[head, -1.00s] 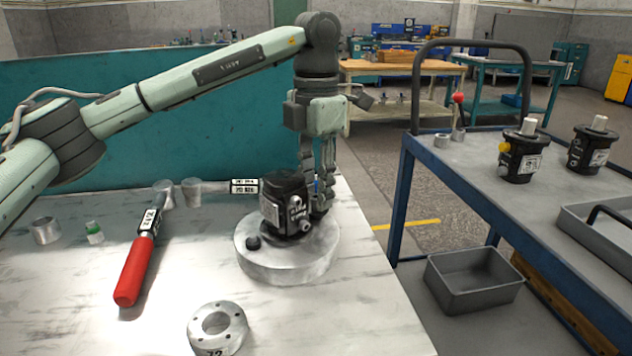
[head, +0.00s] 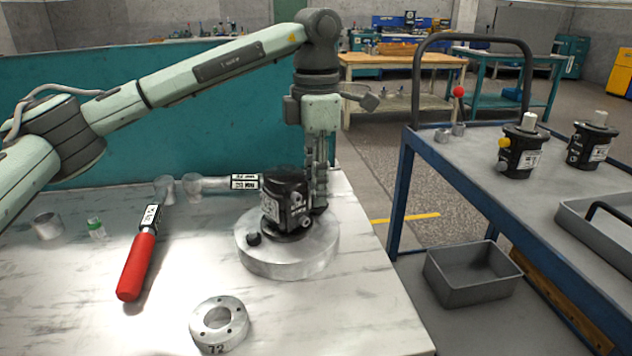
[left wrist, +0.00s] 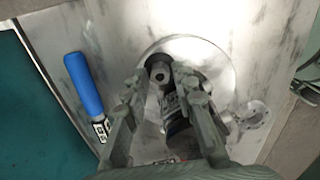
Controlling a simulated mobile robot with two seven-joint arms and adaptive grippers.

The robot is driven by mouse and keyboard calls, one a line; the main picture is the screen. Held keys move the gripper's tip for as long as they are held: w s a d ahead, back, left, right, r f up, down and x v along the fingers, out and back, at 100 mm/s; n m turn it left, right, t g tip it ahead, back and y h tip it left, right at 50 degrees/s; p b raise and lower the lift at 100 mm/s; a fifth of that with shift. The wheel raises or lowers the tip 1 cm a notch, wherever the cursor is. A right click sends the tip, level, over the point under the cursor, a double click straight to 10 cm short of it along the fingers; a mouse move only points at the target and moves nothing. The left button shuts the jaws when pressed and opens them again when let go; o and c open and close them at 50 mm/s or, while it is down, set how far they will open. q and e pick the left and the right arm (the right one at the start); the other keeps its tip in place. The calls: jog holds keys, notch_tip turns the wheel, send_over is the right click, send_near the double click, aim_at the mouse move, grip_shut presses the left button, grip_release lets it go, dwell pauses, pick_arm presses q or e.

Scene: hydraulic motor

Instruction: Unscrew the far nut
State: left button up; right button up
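The black motor (head: 285,203) stands upright on a round metal base (head: 290,262). My left gripper (head: 319,205) points down just behind and to the right of the motor. In the left wrist view, my left gripper's fingertips (left wrist: 162,78) are apart, one on each side of the far nut (left wrist: 160,70), a dark round piece with a central hole. A small gap seems to show beside the nut. In the head view the motor and fingers hide this nut. A dark near nut (head: 253,239) sits on the base's front left. My right gripper is not in view.
A red-handled tool (head: 136,267) and a metal ring marked 72 (head: 218,324) lie on the marble-look table. A labelled wrench (head: 243,182) lies behind the motor; its blue handle (left wrist: 84,82) shows in the wrist view. A blue cart (head: 480,160) stands right.

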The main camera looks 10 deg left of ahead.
pick_arm(q)
grip_shut()
jog(key=n, duration=0.5)
jog(key=shift+n, duration=0.4)
jog(key=n, duration=0.4)
jog(key=shift+r+n, duration=0.1)
jog(key=shift+n, duration=0.2)
jog(key=shift+o, duration=1)
grip_release()
jog(key=m, duration=1)
jog(key=shift+p, duration=0.35)
